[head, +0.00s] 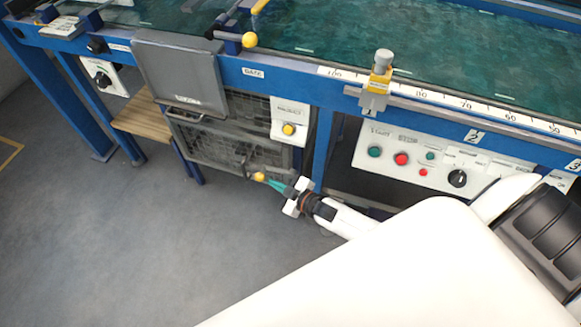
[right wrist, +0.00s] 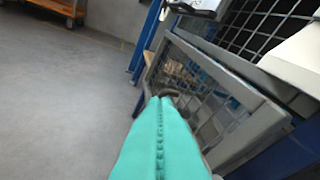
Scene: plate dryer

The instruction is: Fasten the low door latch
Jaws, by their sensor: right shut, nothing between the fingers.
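The low door is a grey-framed mesh panel (head: 218,149) under the blue bench; its frame also shows in the right wrist view (right wrist: 245,142). Its latch has a dark lever and a yellow knob (head: 259,176), near the door's lower right. My right gripper (head: 270,184) is shut and empty, its teal fingertips right at the knob. I cannot tell whether they touch it. In the right wrist view, a dark curved bar (right wrist: 171,93) shows just past the fingertips, and the knob is hidden. I cannot tell whether the door is fully closed. My left gripper is not in view.
A grey upper cover (head: 180,75) hangs above the door. A panel with a yellow button (head: 289,129) and a white control panel (head: 410,160) stand to the right. A blue leg (head: 325,150) is close by. The grey floor (head: 130,240) at left is clear.

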